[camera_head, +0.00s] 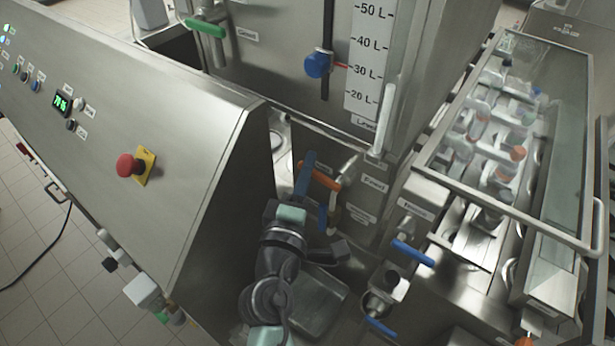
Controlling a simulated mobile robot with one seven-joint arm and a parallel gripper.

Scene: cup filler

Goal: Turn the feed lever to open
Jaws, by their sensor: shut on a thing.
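An orange lever (326,182) is on the low front of the tall steel tank, left of a small label that I cannot read surely. My gripper (306,172) reaches up to the lever's left end from below and is shut on it. A blue upright part shows at that spot, and its overlap with the lever hides how the fingers sit. My arm, with pale green bands, comes up from the bottom of the view. The lever's pivot and the pipe behind it are partly hidden.
A steel control cabinet (180,190) with a red stop button (128,165) stands close on the left. A blue-handled valve (412,252) is at the lower right. A glass-covered cup section (500,130) fills the right. Room around my arm is narrow.

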